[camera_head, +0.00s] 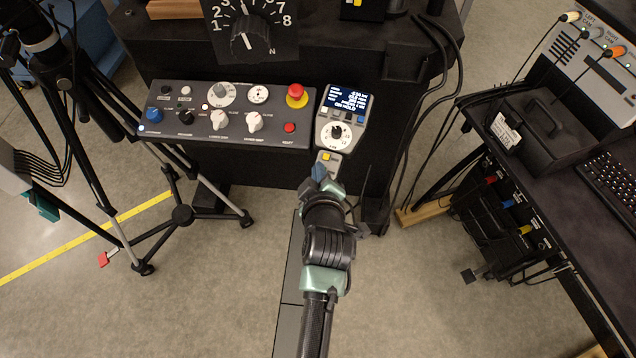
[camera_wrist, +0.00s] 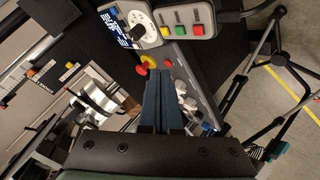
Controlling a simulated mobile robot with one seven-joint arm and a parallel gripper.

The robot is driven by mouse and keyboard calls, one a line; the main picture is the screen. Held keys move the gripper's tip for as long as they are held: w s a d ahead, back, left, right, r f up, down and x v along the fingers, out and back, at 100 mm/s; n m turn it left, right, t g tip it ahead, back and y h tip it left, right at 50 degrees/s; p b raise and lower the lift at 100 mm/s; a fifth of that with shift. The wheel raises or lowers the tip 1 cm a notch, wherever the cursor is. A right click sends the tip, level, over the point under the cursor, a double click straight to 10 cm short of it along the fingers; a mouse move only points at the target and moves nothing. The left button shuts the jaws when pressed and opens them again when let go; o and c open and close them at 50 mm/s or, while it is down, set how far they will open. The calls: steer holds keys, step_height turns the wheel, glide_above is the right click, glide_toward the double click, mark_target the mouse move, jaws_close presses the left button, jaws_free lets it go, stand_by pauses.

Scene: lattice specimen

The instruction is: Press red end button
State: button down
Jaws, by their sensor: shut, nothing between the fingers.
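A small grey button box (camera_wrist: 188,15) carries a row of yellow (camera_wrist: 165,32), green (camera_wrist: 181,30) and red (camera_wrist: 197,29) buttons in the wrist view. The red one is at the end of the row, farthest from the display unit. In the head view the box's yellow button (camera_head: 325,156) shows, while my arm hides the green and red ones. My gripper (camera_wrist: 161,72) has its blue fingers together and empty. In the wrist view the fingertips appear below the box in the picture; the exact gap is unclear. In the head view the gripper (camera_head: 319,172) overlaps the box.
A display unit with a dial (camera_head: 340,115) stands behind the box. Left of it, a control panel (camera_head: 270,137) has a red mushroom button (camera_head: 297,92), another red button (camera_head: 289,127) and knobs. Black cables hang at right. A tripod (camera_head: 182,214) stands left.

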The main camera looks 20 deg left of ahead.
step_height(320, 180, down, 7)
steer(key=w+b, duration=0.1)
steer(key=b, duration=0.5)
steer(key=shift+w+a, duration=0.25)
steer(key=shift+w, duration=0.15)
stand_by(1.3)
steer(key=shift+w+f+b, duration=0.1)
steer(key=shift+f+b, duration=0.25)
steer(key=shift+b, duration=0.05)
